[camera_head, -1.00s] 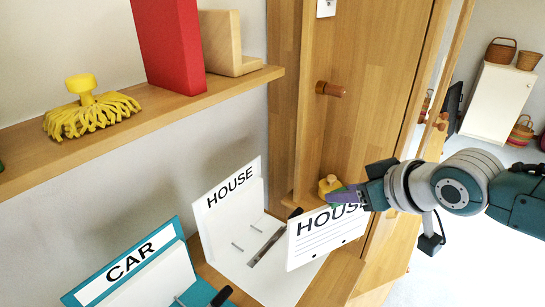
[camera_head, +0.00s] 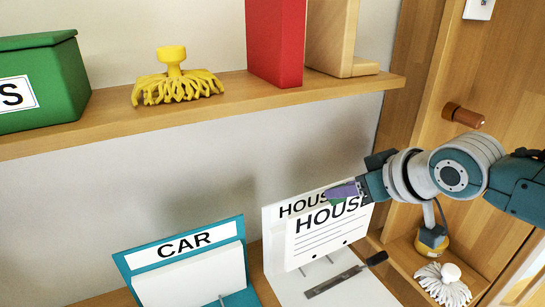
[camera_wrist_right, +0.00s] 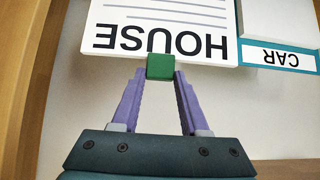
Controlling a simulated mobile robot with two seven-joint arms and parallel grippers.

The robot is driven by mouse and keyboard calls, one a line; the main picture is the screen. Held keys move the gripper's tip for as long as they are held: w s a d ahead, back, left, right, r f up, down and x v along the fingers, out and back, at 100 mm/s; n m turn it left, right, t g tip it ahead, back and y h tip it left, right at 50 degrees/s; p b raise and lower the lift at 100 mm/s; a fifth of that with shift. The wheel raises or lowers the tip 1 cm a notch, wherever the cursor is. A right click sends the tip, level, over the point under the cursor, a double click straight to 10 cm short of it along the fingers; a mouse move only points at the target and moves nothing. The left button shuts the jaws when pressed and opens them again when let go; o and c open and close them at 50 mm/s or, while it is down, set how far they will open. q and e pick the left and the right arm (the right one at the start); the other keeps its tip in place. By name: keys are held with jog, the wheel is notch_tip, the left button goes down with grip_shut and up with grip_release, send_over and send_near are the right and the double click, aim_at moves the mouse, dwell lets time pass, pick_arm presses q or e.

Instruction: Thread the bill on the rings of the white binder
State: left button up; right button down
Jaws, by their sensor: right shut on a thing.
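The bill (camera_head: 322,238), a white sheet with "HOUSE" and ruled lines, hangs upright from my right gripper (camera_head: 345,193). In the wrist view my right gripper (camera_wrist_right: 160,75) is shut on a green block (camera_wrist_right: 160,67) at the edge of the bill (camera_wrist_right: 170,15). The white binder (camera_head: 350,293) lies open with its "HOUSE" panel standing up behind the bill. The bill covers much of that panel in the head view. Thin metal rings and a flat bar with a black handle (camera_head: 377,258) show below the bill. The bill appears above the rings, apart from them. My left gripper is out of view.
A blue "CAR" binder (camera_head: 122,262) stands to the left of the white one. A shelf (camera_head: 225,108) above holds a green box (camera_head: 55,80), a yellow mop-like item (camera_head: 178,80) and a red block (camera_head: 276,40). A wooden door with a knob (camera_head: 463,115) is at right.

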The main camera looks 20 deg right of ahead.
aim_at(334, 228)
jog(key=shift+r, duration=0.1)
notch_tip(334, 228, down, 10)
jog(key=b, duration=0.7)
jog(key=shift+r, duration=0.15)
jog(key=shift+f+b, duration=0.2)
jog(key=shift+b, duration=0.1)
dwell(0.4)
dwell(1.1)
jog(key=shift+w+a+b, duration=0.15)
jog(key=shift+w+b, duration=1.75)
jog(key=shift+w, duration=0.6)
dwell(1.2)
jog(key=c, duration=0.5)
grip_release()
jog(key=o, duration=0.5)
